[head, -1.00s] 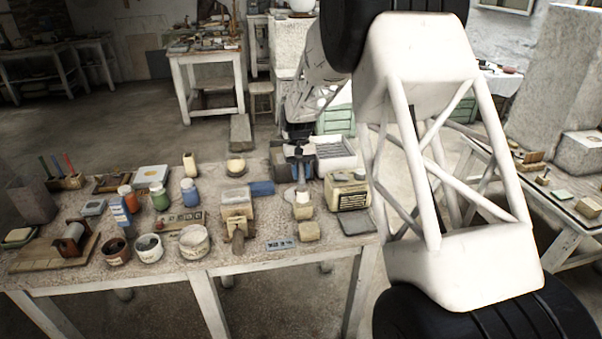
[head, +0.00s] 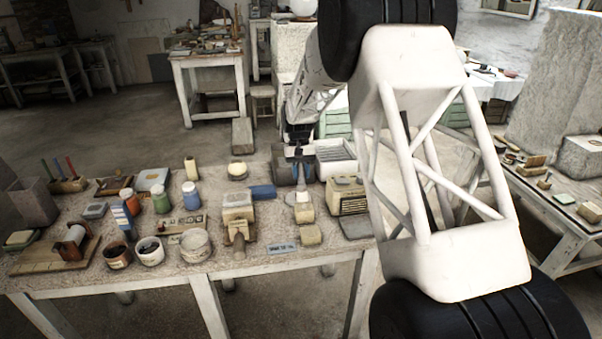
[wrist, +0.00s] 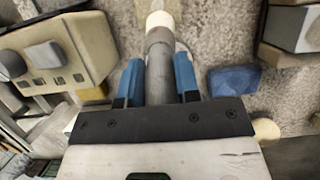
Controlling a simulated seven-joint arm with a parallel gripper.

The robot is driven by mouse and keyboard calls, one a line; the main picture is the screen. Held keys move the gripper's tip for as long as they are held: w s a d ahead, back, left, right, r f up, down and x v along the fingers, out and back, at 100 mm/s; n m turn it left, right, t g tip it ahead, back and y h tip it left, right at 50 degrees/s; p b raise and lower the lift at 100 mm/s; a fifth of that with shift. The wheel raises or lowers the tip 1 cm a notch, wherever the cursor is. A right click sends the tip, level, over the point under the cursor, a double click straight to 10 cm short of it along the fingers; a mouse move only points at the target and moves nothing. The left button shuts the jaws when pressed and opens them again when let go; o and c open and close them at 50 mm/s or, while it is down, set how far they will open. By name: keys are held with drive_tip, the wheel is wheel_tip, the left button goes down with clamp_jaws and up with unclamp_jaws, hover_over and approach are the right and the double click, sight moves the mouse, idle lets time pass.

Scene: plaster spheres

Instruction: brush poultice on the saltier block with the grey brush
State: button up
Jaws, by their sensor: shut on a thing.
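My gripper (head: 299,168) has blue fingers and is shut on the grey brush (wrist: 160,70), whose handle runs between them in the wrist view. Its cream tip (wrist: 160,20) points away from the gripper. In the head view the brush (head: 301,181) hangs tip down over a small beige block (head: 305,213) at the right of the table; I cannot tell whether they touch. A larger pale block (head: 237,203) stands to the left on a wooden support. Which block is saltier cannot be read. A whitish tub (head: 196,244) stands near the front edge; its contents are unclear.
Two dark-filled tubs (head: 149,250) (head: 117,254) and several bottles crowd the left half. A white tray (head: 336,160) is behind.

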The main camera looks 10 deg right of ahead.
sight(302, 186)
drive_tip(key=shift+f, duration=0.35)
drive_tip(key=shift+s, duration=0.1)
idle(0.3)
drive_tip(key=shift+s, duration=1.15)
clamp_jaws()
drive_tip(key=shift+s, duration=0.2)
drive_tip(key=shift+s, duration=1.05)
drive_tip(key=shift+w, duration=0.1)
drive_tip(key=shift+w+r, duration=0.2)
drive_tip(key=shift+w, duration=1)
drive_tip(key=shift+w, duration=0.1)
